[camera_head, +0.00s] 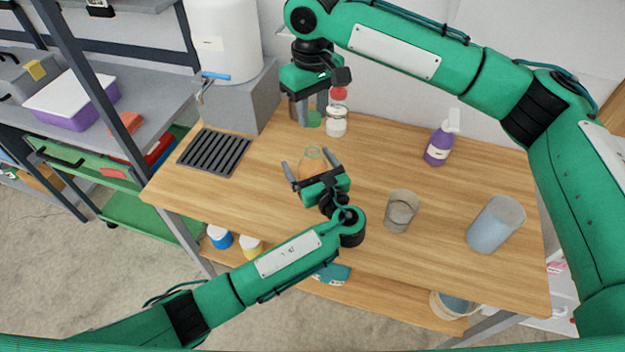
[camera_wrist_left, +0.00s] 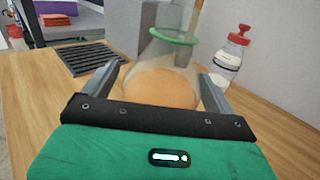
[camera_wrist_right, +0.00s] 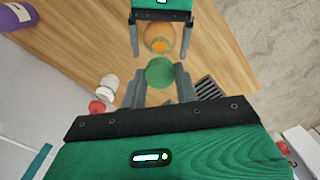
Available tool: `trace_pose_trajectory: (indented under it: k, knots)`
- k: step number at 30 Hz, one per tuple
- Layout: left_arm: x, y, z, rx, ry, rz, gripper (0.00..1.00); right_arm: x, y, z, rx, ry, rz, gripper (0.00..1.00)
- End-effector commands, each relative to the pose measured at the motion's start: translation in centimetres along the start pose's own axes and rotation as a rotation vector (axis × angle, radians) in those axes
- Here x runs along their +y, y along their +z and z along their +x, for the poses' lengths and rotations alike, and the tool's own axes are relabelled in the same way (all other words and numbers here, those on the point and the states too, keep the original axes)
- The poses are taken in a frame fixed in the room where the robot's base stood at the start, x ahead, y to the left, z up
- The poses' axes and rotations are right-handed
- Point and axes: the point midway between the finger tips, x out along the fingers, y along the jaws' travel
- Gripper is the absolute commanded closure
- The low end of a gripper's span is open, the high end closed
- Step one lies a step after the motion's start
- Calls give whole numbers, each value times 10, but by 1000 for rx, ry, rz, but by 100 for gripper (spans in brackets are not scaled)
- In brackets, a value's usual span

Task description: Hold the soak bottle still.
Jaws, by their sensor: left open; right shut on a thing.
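A clear conical flask with orange contents and a green rim (camera_head: 314,163) stands upright on the wooden table; it also shows in the left wrist view (camera_wrist_left: 162,85). I cannot tell for sure that it is the soak bottle. My left gripper (camera_wrist_left: 160,70) is open, with one finger on each side of the flask and small gaps visible. My right gripper (camera_wrist_right: 160,70) is shut on a round green piece (camera_wrist_right: 160,73), behind the flask in the head view. That piece looks like a stopper or lid, and the fingers partly hide it.
A red-capped bottle (camera_head: 337,124) stands close beside my right gripper. A purple bottle (camera_head: 438,150), a glass beaker (camera_head: 402,212) and a bluish cylinder (camera_head: 494,226) stand to the right. A dark grate (camera_head: 214,152) and a white tank (camera_head: 224,45) are at left.

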Motion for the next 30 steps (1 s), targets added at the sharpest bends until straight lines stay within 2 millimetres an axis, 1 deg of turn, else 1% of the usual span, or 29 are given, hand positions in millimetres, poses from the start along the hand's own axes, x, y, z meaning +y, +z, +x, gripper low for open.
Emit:
trace_pose_trajectory:
  k: [5,6,8,9,11,15,16,20,23,27,30]
  knots:
    - [0,0,0,0,0,0,11,0,0,0,0,0,0,90]
    - [0,0,0,0,0,0,15,0,0,0,0,0,0,90]
    - [0,0,0,0,0,0,26,0,0,0,0,0,0,90]
    - [0,0,0,0,0,0,34,0,0,0,0,0,0,90]
    - [0,0,0,0,0,0,46,0,0,0,0,0,0,90]
    - [0,0,0,0,0,0,74,0,0,0,0,0,0,90]
    - [0,0,0,0,0,0,77,0,0,0,0,0,0,90]
    - [0,0,0,0,0,0,77,0,0,5,-1,0,0,90]
    - [0,0,0,1,0,0,77,0,1,17,-3,-2,0,90]
    - [0,0,0,1,0,0,77,0,1,38,-3,-2,0,90]
    - [0,0,0,1,0,0,77,0,1,49,-1,-1,0,90]
